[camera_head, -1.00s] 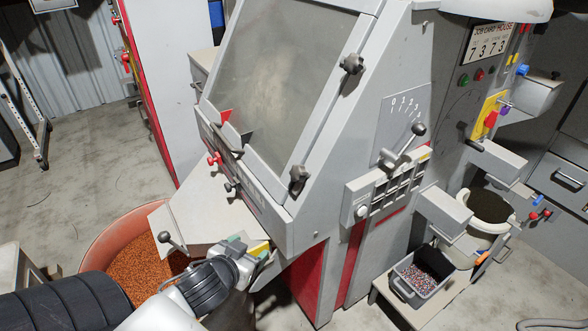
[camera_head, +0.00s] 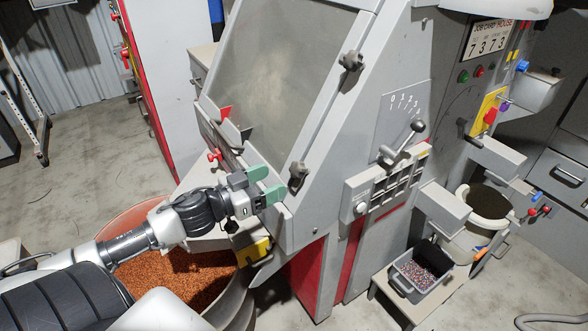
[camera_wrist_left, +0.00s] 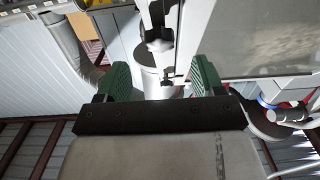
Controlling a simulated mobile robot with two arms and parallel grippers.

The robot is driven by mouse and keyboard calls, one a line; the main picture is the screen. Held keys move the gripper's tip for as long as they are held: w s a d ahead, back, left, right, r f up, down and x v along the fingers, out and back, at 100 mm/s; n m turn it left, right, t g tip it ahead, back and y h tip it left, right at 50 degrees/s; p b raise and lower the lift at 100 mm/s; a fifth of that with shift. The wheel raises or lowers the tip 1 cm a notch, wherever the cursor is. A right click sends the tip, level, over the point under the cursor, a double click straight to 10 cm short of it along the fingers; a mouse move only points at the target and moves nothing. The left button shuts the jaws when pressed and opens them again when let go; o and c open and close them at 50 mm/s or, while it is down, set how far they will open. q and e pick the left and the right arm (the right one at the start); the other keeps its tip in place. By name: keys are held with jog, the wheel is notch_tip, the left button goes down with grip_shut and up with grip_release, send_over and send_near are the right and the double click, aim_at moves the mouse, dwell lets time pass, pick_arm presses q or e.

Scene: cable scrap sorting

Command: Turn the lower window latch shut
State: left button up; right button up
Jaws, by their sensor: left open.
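The lower window latch (camera_head: 297,172) is a dark knob on the lower right part of the window frame in the head view. The upper latch (camera_head: 351,60) sits higher on the same frame edge. My left gripper (camera_head: 274,183) is open and empty, its green fingers pointing right toward the lower latch. Its tips look just left of and slightly below the latch, with no clear contact; depth is hard to judge. In the left wrist view the gripper (camera_wrist_left: 160,80) shows two spread green fingers. Small knob shapes lie between them; I cannot tell which latch they are. My right gripper is out of view.
The grey window (camera_head: 285,70) slopes above the gripper. A tub of orange granules (camera_head: 180,275) stands below my left arm. A lever (camera_head: 405,143) and slotted panel (camera_head: 385,187) are right of the latch.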

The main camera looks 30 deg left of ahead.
aim_at(292, 172)
pick_arm(q)
jog(key=shift+p+x, duration=0.8)
jog(key=shift+x, duration=2.65)
jog(key=shift+c, duration=0.3)
jog(key=c, duration=0.9)
jog(key=shift+o, duration=0.2)
